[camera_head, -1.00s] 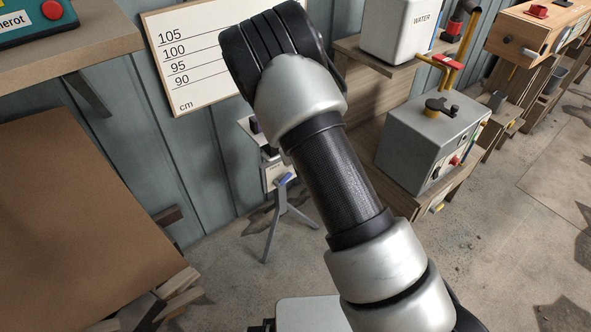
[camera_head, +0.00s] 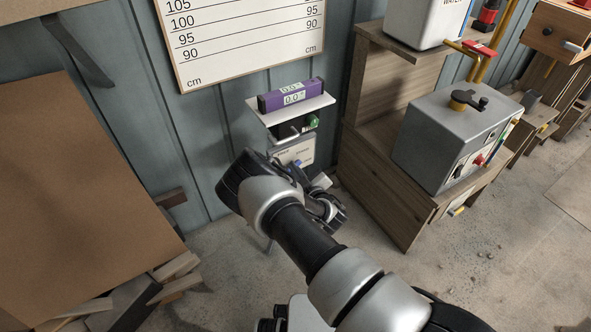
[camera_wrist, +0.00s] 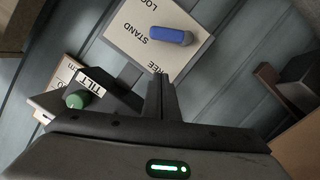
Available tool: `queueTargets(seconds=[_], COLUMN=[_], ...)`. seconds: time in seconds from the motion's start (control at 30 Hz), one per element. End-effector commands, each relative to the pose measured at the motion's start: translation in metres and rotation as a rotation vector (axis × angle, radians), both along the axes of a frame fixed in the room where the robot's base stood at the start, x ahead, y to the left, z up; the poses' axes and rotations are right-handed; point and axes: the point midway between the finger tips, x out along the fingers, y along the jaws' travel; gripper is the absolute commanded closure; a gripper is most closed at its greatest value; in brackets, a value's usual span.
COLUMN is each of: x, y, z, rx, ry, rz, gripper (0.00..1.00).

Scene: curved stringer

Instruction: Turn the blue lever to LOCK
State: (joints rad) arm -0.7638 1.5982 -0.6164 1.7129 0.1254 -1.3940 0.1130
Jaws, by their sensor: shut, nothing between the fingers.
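The blue lever (camera_wrist: 170,36) lies across a pale label plate (camera_wrist: 188,62) in the wrist view, where the words STAND, a partly cut off LOC and a partly covered FREE appear. The lever points along the row of STAND, not toward LOC. In the head view the lever (camera_head: 298,163) is a small blue spot on the stand, partly hidden by my arm. My gripper (camera_wrist: 161,84) is shut and empty, its fingertips by the plate's edge near FREE, apart from the lever in the picture. The exact depth gap cannot be told.
A green knob (camera_wrist: 77,99) beside a TILT label is left of my fingers. A purple level (camera_head: 292,95) sits on the stand's white top (camera_head: 258,113). A wooden bench (camera_head: 385,205) with a grey box (camera_head: 440,140) stands to the right, and a brown board (camera_head: 70,200) to the left.

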Motion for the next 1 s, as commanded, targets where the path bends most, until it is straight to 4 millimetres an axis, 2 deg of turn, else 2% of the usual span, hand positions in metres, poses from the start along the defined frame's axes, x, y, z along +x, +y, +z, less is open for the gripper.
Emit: queueTargets(seconds=[0.2,0.3,0.5,1.0], x=[0.04,0.043,0.048,0.049], y=[0.021,0.01,0.003,0.001], z=[-0.012,-0.03,-0.042,-0.043], rx=[0.0,-0.002,-0.001,0.007], ry=[-0.002,0.001,0.001,0.005], rz=[0.001,-0.002,-0.002,-0.004], gripper=[1.0,1.0,1.0,1.0])
